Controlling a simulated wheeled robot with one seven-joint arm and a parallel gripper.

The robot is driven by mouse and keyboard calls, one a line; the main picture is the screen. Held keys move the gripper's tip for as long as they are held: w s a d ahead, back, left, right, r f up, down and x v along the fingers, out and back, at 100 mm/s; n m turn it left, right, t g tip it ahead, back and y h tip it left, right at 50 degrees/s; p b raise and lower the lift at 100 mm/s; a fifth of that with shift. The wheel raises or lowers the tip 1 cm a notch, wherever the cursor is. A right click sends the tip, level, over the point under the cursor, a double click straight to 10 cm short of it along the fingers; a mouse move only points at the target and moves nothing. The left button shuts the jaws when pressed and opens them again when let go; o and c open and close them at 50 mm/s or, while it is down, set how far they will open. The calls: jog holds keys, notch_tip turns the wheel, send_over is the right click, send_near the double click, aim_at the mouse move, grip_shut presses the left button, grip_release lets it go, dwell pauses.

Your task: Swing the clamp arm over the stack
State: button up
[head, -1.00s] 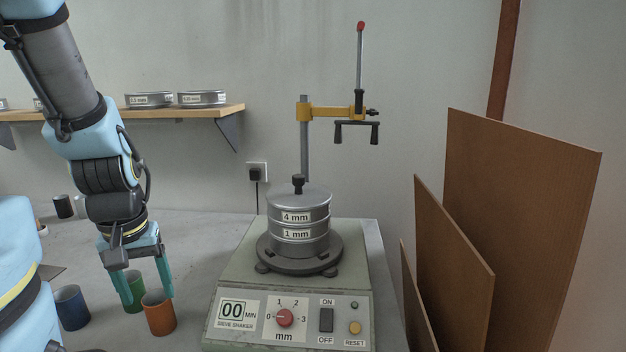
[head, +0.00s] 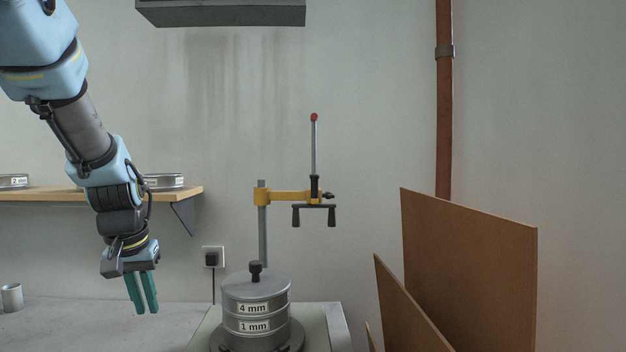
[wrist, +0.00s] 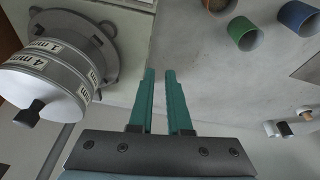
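The yellow clamp arm (head: 287,197) reaches right from its grey post (head: 262,235) behind the stack. At its end are an upright lever with a red knob (head: 314,117) and a dark crossbar with two feet (head: 314,207). These hang above and to the right of the sieve stack (head: 250,310), not above it. The stack has 4 mm and 1 mm rings and a knobbed lid; it also shows in the wrist view (wrist: 50,82). My gripper (head: 146,312) is empty, left of the stack, its teal fingers (wrist: 160,72) parallel with a narrow gap.
Brown boards (head: 470,270) lean at the right. A wall shelf (head: 100,194) with sieves is behind my arm. A grey box (head: 220,13) hangs at the top. Cups, one blue (wrist: 294,14) and one green (wrist: 242,33), stand on the bench. The wall socket (head: 213,257) is behind.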

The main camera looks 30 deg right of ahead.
jog(key=w+d+r+m, duration=0.1)
jog(key=d+r, duration=0.2)
jog(key=d, duration=0.1)
jog(key=w+d+r+m+h, duration=0.1)
jog(key=w+d+r, duration=0.1)
jog(key=d, duration=0.3)
jog(key=w+d+r+m+h, duration=0.1)
jog(key=w+d+r, duration=0.1)
jog(key=d+r, duration=0.2)
jog(key=shift+w+d+r+t+b, duration=0.15)
jog(key=shift+r+t+b, duration=0.2)
jog(key=shift+r, duration=0.25)
grip_shut()
jog(key=s+d+r+m+h, duration=0.2)
jog(key=s+d+r+m, duration=0.1)
jog(key=d+r, duration=0.7)
jog(key=s+d+r+m+g+h+b, duration=0.1)
jog(key=s+d+r+m+h, duration=0.2)
jog(key=d+r, duration=0.8)
jog(key=shift+s+r+m, duration=0.55)
jog(key=shift+r+m, duration=0.1)
jog(key=shift+m, duration=0.35)
jog(key=shift+g, duration=0.25)
